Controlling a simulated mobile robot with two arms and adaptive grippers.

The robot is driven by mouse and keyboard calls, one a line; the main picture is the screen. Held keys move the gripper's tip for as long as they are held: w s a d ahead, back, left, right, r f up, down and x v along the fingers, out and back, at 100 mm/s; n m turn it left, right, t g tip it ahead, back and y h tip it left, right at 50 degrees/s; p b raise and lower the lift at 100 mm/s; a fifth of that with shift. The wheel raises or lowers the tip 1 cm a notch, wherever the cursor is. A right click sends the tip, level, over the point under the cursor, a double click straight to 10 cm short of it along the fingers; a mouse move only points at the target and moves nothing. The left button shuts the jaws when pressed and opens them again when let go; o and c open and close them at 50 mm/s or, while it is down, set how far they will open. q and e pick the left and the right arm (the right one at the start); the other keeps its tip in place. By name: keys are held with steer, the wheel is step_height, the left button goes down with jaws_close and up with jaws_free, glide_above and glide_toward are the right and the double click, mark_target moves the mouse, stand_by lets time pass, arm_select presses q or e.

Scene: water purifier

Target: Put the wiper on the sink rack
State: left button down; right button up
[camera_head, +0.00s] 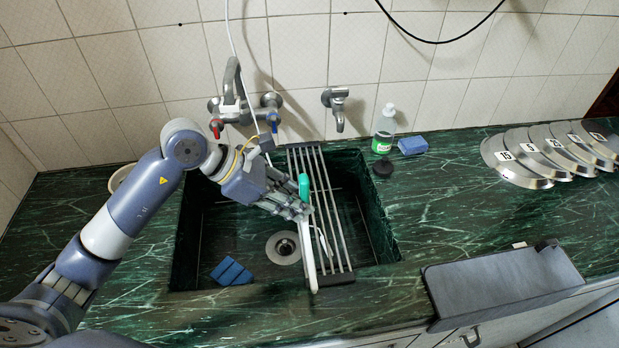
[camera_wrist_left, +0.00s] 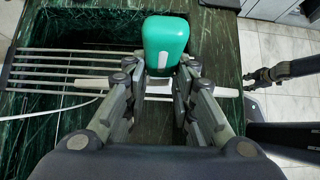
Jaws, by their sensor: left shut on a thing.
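The wiper has a green end (camera_head: 304,186) and a long white bar (camera_head: 308,250). The sink rack (camera_head: 338,232), metal bars with dark ends, spans the sink from back to front. My left gripper (camera_head: 303,212) is shut on the wiper at the rack's left side. The white bar runs along the rack's left bars; I cannot tell whether it touches them. In the left wrist view the wiper's green end (camera_wrist_left: 165,42) stands beyond my left fingertips (camera_wrist_left: 158,84), which hide part of the white bar. A dark gripper (camera_wrist_left: 258,78), apparently my right one, shows at the right.
The sink (camera_head: 200,250) holds a blue sponge (camera_head: 231,272) and a drain (camera_head: 284,247). Faucets (camera_head: 337,105) are on the tiled wall. A soap bottle (camera_head: 384,130), another sponge (camera_head: 412,145) and several metal lids (camera_head: 515,165) stand right.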

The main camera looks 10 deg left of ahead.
arm_select(q)
steer(key=w+f+p, duration=0.4)
steer(key=w+f, duration=0.1)
steer(key=w, duration=0.7)
steer(key=shift+a, duration=0.15)
steer(key=c, duration=1.3)
jaws_free()
steer(key=shift+p, duration=0.3)
steer(key=shift+a+r, duration=0.1)
steer(key=shift+r, duration=0.1)
